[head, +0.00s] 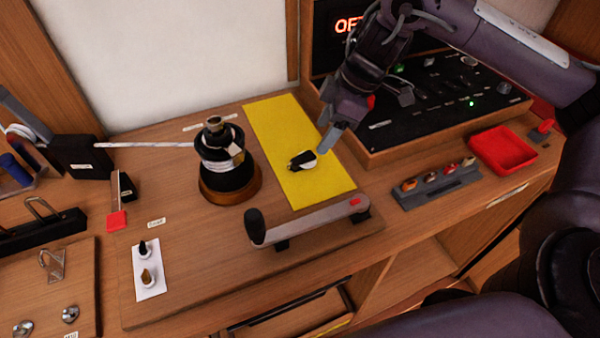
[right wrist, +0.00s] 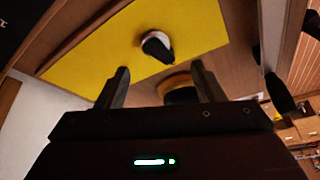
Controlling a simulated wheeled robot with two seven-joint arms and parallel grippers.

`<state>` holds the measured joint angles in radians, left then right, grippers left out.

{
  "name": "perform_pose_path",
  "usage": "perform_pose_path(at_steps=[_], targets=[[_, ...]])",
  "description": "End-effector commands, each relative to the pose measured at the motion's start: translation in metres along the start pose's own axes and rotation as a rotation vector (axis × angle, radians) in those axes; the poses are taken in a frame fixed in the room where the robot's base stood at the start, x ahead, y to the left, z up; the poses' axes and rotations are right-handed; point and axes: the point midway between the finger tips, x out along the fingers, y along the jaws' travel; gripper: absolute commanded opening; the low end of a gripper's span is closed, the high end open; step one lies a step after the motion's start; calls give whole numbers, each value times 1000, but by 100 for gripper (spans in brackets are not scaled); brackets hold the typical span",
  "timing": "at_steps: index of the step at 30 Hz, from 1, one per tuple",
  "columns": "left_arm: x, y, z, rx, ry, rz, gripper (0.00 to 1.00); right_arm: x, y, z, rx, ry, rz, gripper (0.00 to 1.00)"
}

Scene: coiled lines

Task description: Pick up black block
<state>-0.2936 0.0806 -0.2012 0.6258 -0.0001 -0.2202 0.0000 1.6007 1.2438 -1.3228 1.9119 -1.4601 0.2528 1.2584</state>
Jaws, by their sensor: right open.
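The black block (head: 297,162) lies on the yellow mat (head: 320,191), against or partly over a small white round piece (head: 309,162). In the right wrist view the black block (right wrist: 154,48) shows just beyond the fingertips, roughly in line with the gap between them. My right gripper (head: 333,130) is open and empty, above and to the right of the block in the head view. Its two fingers also show in the right wrist view (right wrist: 160,72), apart from the block. My left gripper is not clearly seen.
A black spool with white line (head: 228,160) stands left of the mat. A grey lever with a black knob (head: 310,221) lies in front. A black control panel (head: 430,99) rises behind right, near a red tray (head: 503,150) and a grey rack (head: 438,188) of small pieces.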

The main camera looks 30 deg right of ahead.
Motion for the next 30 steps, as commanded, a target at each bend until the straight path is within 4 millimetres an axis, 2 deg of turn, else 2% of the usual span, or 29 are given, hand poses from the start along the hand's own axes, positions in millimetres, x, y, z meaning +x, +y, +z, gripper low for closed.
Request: perform_pose_path(at_steps=[3,12,19,26,30], targets=[[12,1,3,0,-2,0,46,17,0,2,0,-2,-3,62],[31,2,11,-1,-11,1,46,46,4,6,1,-1,-3,62],[28,2,12,-2,-13,1,46,74,6,7,1,-1,-3,62],[28,2,12,-2,-13,1,46,77,6,7,1,1,-1,62],[28,2,12,-2,-13,1,46,77,6,7,2,1,-1,45]])
